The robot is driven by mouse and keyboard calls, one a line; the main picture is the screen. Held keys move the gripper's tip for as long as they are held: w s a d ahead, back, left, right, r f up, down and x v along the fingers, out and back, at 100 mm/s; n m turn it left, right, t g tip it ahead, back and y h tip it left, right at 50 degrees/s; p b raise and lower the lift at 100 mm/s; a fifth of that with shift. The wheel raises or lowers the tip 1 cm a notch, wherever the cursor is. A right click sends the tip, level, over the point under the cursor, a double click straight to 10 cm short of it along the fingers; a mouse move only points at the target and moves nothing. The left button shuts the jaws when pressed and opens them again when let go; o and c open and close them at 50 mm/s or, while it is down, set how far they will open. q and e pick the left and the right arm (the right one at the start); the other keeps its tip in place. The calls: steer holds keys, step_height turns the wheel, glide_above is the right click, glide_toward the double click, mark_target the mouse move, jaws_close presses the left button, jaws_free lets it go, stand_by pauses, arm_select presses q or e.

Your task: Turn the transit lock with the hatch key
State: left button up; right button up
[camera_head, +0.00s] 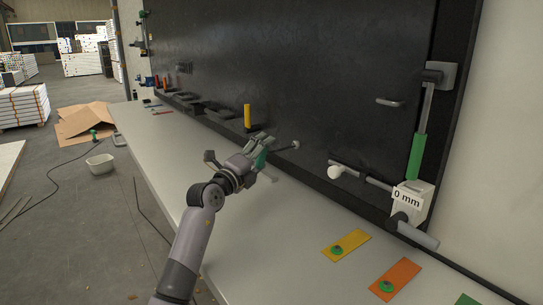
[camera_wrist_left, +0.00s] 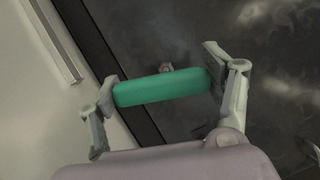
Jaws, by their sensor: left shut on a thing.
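My left gripper (camera_head: 262,157) is in front of the dark panel's lower edge, above the pale bench. It is shut on a green handle (camera_wrist_left: 160,88), which looks like the hatch key's grip. The handle lies crosswise, its ends between the two fingers in the left wrist view. In the head view the green handle (camera_head: 262,158) is partly hidden by the fingers. A small round stub (camera_head: 295,145) shows just right of the gripper against the panel; I cannot tell whether it is the transit lock or the key's end. My right gripper is not in view.
The panel (camera_head: 320,70) carries a yellow upright piece (camera_head: 247,115), a green-sleeved lever (camera_head: 416,155) and a white block reading 0 mm (camera_head: 408,203). A white bin (camera_head: 100,163) stands on the floor.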

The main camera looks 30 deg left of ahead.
arm_select(q)
steer(key=shift+w, duration=0.5)
steer(key=shift+r+n+g+p, duration=0.25)
steer(key=shift+n+p, duration=0.65)
steer(key=shift+p, duration=0.45)
steer(key=shift+f+n+g+p, duration=0.15)
steer(key=shift+n+g+p, duration=0.6)
steer(key=shift+n+p, duration=1.2)
steer(key=shift+n+g+p, duration=0.5)
steer(key=shift+n+p, duration=0.45)
steer(key=shift+p, duration=0.85)
steer(key=shift+n+g+h+p, duration=0.5)
steer(key=shift+n+p, duration=0.7)
steer(key=shift+p, duration=0.05)
steer(key=shift+f+n+g+h, duration=0.1)
steer(key=shift+n+g+h, duration=0.35)
steer(key=shift+n, duration=0.55)
steer(key=shift+s+a+f+n+g+h, duration=0.1)
steer(key=shift+s+a+n+g+h, duration=0.15)
steer(key=shift+s+n, duration=0.3)
steer(key=shift+s+a+n+g+h, duration=0.25)
steer(key=shift+s+n, duration=0.15)
steer(key=shift+s, duration=0.3)
steer(key=shift+s+a+f+n+g+h, duration=0.15)
steer(key=shift+s+a+n+h, duration=0.1)
steer(key=shift+s+n, duration=0.3)
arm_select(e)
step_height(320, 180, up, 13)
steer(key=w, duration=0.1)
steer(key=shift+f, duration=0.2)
